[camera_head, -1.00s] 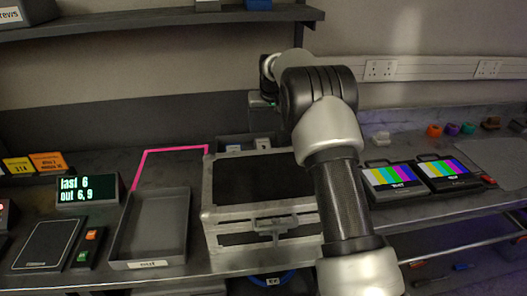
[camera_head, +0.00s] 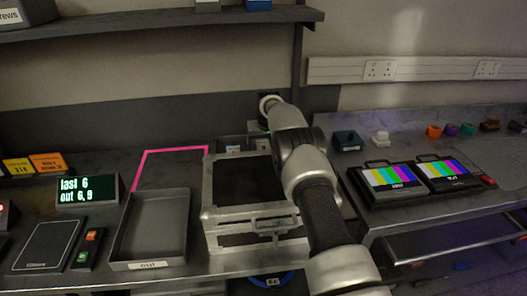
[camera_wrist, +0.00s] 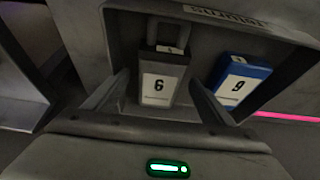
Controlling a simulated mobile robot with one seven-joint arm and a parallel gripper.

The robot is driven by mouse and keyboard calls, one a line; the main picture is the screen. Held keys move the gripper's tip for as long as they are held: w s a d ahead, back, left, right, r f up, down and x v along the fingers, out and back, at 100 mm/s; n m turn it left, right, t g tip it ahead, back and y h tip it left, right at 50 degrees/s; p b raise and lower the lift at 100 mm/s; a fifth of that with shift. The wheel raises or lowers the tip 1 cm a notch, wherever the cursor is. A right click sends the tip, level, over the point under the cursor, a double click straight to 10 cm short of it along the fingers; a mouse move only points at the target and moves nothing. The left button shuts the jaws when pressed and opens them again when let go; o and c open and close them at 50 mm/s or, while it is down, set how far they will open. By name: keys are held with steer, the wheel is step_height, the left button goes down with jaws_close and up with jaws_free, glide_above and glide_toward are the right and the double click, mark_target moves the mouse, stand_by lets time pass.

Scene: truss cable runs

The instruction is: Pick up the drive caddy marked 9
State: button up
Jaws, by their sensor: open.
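The drive caddy marked 9 (camera_wrist: 237,85) is blue with a white label and stands in a grey bin (camera_wrist: 285,42) in the wrist view. Beside it, to the left, is a grey caddy marked 6 (camera_wrist: 158,86) with a handle. My gripper (camera_wrist: 161,80) is open; in the picture its fingers lie either side of the caddy marked 6, with the caddy marked 9 right of the right finger. I cannot tell how far the fingertips are from either caddy. In the head view the bin's caddy marked 9 (camera_head: 233,149) shows small behind the case, and my arm hides part of the area.
A latched case (camera_head: 255,215) stands in front of the bin. Left of it are an empty grey tray (camera_head: 150,225), a pink outline (camera_head: 172,151) and a display (camera_head: 88,189) reading "last 6, out 6,9". Two colour-bar monitors (camera_head: 393,180) lie on the right bench.

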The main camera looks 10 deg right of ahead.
steer(key=shift+f, duration=0.1)
steer(key=c, duration=1.4)
steer(key=shift+w, duration=0.1)
